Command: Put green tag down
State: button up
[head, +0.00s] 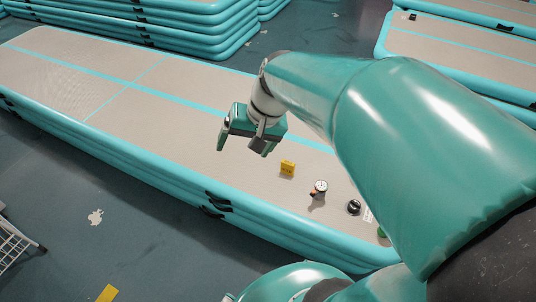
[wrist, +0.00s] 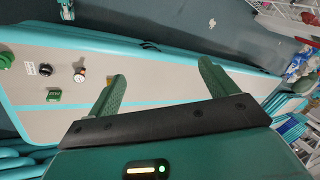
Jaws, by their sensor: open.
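The green tag (wrist: 53,96) is a small green block lying on the beige top of the inflatable track (wrist: 150,75), at the left in the wrist view. I cannot make it out in the head view, where my arm covers part of the track. My gripper (head: 244,143) is open above the track in the head view. Its two green fingers are spread with nothing between them in the wrist view (wrist: 162,75). The gripper is apart from the green tag, which lies outside the left finger.
A yellow block (head: 287,168), a gauge (head: 319,188) and a black knob (head: 354,207) stand on the track. A green knob (wrist: 6,60) and a white label (wrist: 30,68) are near its end. The track's far stretch is clear. Stacked tracks (head: 160,28) stand behind.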

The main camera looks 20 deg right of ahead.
jog(key=s+d+r+n+t+h, duration=0.1)
jog(key=s+r+n+t+h, duration=0.2)
jog(key=s, duration=0.6)
jog(key=shift+s+d+r+h, duration=0.3)
jog(key=shift+s+d+r, duration=0.1)
jog(key=shift+r, duration=0.35)
